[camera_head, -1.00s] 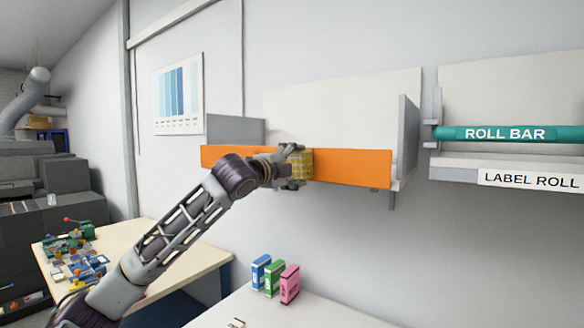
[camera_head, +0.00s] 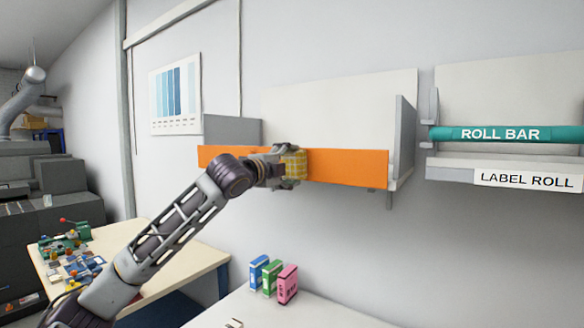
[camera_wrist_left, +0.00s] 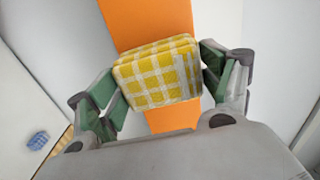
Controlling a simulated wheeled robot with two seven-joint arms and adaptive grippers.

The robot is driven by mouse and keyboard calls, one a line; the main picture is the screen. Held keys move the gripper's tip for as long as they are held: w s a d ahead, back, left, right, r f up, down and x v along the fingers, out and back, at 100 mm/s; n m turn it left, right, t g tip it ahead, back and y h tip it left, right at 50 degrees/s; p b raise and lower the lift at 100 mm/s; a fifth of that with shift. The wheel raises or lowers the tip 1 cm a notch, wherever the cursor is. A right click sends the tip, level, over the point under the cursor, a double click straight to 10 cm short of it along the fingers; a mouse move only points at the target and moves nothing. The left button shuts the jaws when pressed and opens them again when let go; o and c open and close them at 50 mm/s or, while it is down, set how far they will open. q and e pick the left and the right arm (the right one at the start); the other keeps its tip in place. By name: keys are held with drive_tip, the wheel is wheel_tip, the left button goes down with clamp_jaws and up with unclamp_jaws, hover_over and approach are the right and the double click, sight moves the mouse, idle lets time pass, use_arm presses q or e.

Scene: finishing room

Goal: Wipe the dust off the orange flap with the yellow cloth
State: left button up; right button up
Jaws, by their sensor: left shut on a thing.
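The orange flap (camera_head: 345,168) runs along the front of a grey wall shelf in the head view. It also shows behind the cloth in the left wrist view (camera_wrist_left: 150,22). My left gripper (camera_head: 284,165) is shut on the folded yellow checked cloth (camera_head: 295,166), held at the flap's face, left of its middle. In the left wrist view the cloth (camera_wrist_left: 158,75) sits between both fingers, in front of the flap. I cannot tell whether it touches the flap. No dust can be made out on the visible part of the flap. My right gripper is not in view.
A teal roll bar (camera_head: 490,134) and a label roll shelf (camera_head: 525,179) are on the wall at right. Blue, green and pink boxes (camera_head: 287,284) stand on a white table below. A workbench (camera_head: 190,258) with small parts is at lower left.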

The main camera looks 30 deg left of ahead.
use_arm(q)
drive_tip(key=shift+a, duration=1.45)
drive_tip(key=shift+s+a+b, duration=0.2)
drive_tip(key=shift+s+b, duration=1.35)
drive_tip(key=shift+s, duration=1.4)
drive_tip(key=shift+s, duration=0.1)
drive_tip(key=shift+s+a+b, duration=0.15)
drive_tip(key=shift+s+b, duration=0.8)
drive_tip(key=shift+s, duration=0.45)
